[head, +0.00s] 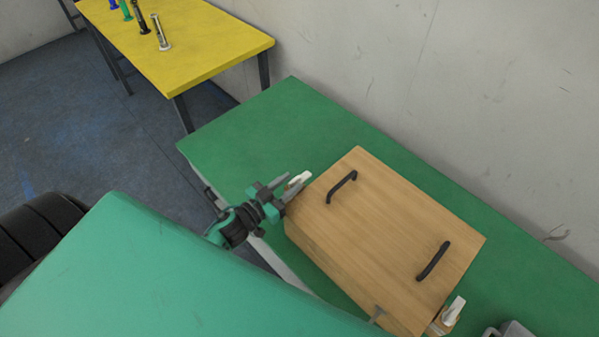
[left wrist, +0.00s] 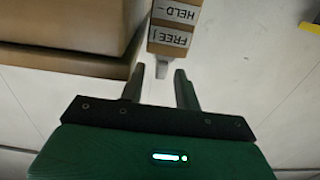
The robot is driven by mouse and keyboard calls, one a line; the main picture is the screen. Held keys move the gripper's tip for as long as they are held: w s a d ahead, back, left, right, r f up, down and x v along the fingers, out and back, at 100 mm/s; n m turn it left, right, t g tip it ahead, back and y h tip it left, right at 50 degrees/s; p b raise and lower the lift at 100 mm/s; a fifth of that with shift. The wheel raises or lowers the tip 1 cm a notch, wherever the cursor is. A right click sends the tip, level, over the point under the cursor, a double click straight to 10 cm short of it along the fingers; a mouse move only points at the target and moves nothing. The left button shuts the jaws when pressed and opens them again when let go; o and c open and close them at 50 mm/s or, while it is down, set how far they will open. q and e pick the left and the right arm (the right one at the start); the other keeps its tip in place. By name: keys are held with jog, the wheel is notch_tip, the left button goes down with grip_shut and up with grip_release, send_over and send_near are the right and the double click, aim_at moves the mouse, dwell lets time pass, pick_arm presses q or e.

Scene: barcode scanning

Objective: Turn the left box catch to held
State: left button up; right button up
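The wooden box (head: 385,230) has a lid with two black handles and sits on the green table. Its left catch (head: 299,179) is a white lever at the box's left end. In the left wrist view the catch's block (left wrist: 176,22) carries labels reading HELD and FREE, with a pale lever tip (left wrist: 163,69) below them. My left gripper (head: 284,184) is at that catch. Its fingers (left wrist: 163,85) are apart, with the lever tip between them in the picture; contact cannot be told.
A second white catch (head: 453,310) is at the box's right end. A grey object (head: 510,329) is cut off at the bottom edge. The green table (head: 280,125) is clear behind the box. A yellow table (head: 205,50) with several small upright items stands farther back.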

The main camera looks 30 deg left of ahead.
aim_at(299, 176)
pick_arm(q)
jog(key=shift+p+x, duration=0.4)
jog(key=shift+x, duration=1.9)
grip_shut()
